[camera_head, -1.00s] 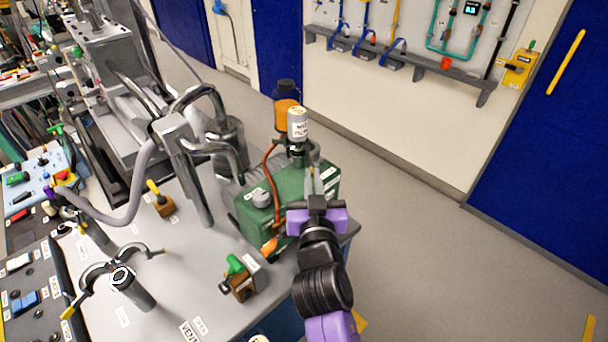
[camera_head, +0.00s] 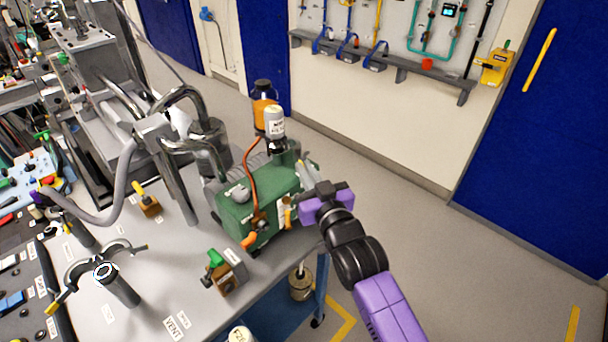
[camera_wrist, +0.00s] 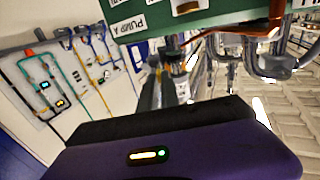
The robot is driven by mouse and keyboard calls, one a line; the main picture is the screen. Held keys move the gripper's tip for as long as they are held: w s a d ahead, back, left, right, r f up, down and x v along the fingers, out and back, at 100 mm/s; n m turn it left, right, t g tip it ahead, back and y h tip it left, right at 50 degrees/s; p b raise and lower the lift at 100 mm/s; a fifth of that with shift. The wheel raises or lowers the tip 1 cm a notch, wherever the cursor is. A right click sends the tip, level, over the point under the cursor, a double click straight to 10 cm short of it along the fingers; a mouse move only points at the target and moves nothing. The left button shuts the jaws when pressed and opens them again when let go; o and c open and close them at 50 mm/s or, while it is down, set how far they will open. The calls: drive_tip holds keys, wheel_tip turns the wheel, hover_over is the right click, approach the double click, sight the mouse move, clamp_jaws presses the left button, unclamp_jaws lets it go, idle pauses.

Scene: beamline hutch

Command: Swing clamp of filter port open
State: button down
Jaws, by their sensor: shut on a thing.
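The green pump (camera_head: 255,203) stands on the bench's right end. The filter, a white-topped canister (camera_head: 274,122), stands upright on the port at its rear. My gripper (camera_head: 306,172) is at the pump's right side, just right of and below the filter. Its jaws are shut on a small part there, apparently the port's clamp; the clamp is too small and covered to make out clearly. In the wrist view, the jaws (camera_wrist: 165,90) reach toward the port area beneath the green pump body (camera_wrist: 195,15), and my purple gripper housing fills the bottom.
An orange-brown bottle (camera_head: 263,100) stands behind the filter. A brown block with a green knob (camera_head: 225,272) sits on the bench front, and steel pipes (camera_head: 180,160) rise at left. The floor right of the bench (camera_head: 430,250) is clear. A wall rack (camera_head: 380,65) is behind.

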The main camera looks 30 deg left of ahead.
drive_tip(key=shift+w+d, duration=0.1)
idle(0.3)
drive_tip(key=c, duration=1.6)
unclamp_jaws()
drive_tip(key=shift+b+v, duration=1.15)
drive_tip(key=shift+v, duration=2.7)
